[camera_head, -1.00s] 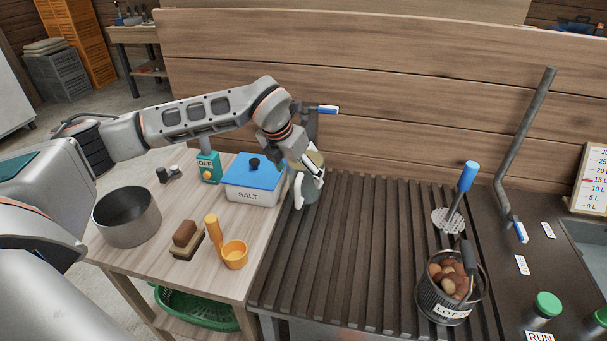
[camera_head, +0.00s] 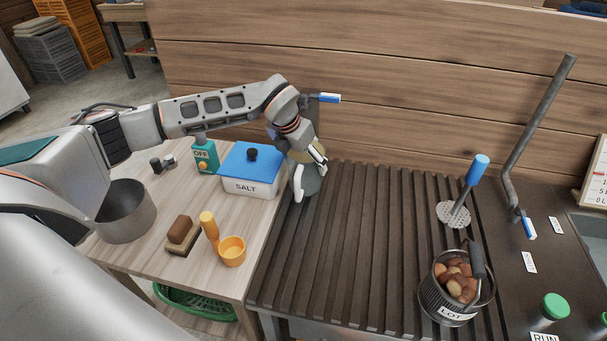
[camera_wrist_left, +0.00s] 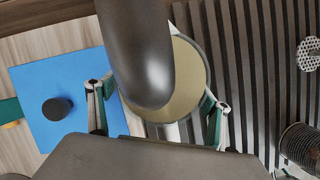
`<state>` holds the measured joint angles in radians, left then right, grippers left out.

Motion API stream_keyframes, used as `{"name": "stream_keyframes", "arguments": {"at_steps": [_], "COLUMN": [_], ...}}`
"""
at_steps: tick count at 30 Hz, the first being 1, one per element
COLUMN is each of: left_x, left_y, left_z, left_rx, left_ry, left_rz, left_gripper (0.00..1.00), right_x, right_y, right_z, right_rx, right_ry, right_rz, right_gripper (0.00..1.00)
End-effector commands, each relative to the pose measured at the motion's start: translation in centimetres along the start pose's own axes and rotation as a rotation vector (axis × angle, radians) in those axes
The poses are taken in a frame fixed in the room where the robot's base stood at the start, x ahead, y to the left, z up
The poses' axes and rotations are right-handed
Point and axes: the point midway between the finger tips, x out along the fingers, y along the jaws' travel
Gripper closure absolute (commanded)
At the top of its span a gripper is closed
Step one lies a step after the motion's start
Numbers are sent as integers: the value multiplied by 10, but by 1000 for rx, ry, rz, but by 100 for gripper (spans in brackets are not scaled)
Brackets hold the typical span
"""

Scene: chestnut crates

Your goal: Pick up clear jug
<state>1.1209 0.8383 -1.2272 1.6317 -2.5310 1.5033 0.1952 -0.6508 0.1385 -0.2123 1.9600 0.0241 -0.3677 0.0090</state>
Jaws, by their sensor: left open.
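The clear jug (camera_head: 312,186) looks grey-green and stands upright at the back left corner of the slatted rack, right of the salt box. My left gripper (camera_head: 310,174) is at the jug, open, with a finger on either side of it; the arm partly hides it. In the left wrist view the jug (camera_wrist_left: 192,88) is a round, yellowish shape between the two spread fingers (camera_wrist_left: 157,108). A dark tap pipe covers part of it there. I cannot tell whether the fingers touch it. My right gripper is not in view.
A tap with a blue-and-white handle (camera_head: 329,98) rises behind the jug. The blue-lidded salt box (camera_head: 250,187) stands close left. A pot (camera_head: 127,222), brush (camera_head: 182,234) and orange scoop (camera_head: 232,251) are further left. A chestnut basket (camera_head: 447,308) sits right; the middle slats are clear.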

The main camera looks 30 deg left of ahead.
Motion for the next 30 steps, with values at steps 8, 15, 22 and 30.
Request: {"name": "stream_keyframes", "arguments": {"at_steps": [8,15,22,30], "left_x": [19,19,16,14], "left_y": [0,0,0,2], "left_z": [0,0,4,4], "left_rx": [0,1,1,0], "left_ry": [0,0,-9,-8], "left_rz": [0,0,-1,0], "left_gripper": [21,45,87,87], "right_x": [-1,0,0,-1], "right_y": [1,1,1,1], "right_z": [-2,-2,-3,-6], "right_rx": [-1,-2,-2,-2], "right_ry": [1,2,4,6], "right_rz": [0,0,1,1], "right_gripper": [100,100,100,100]}}
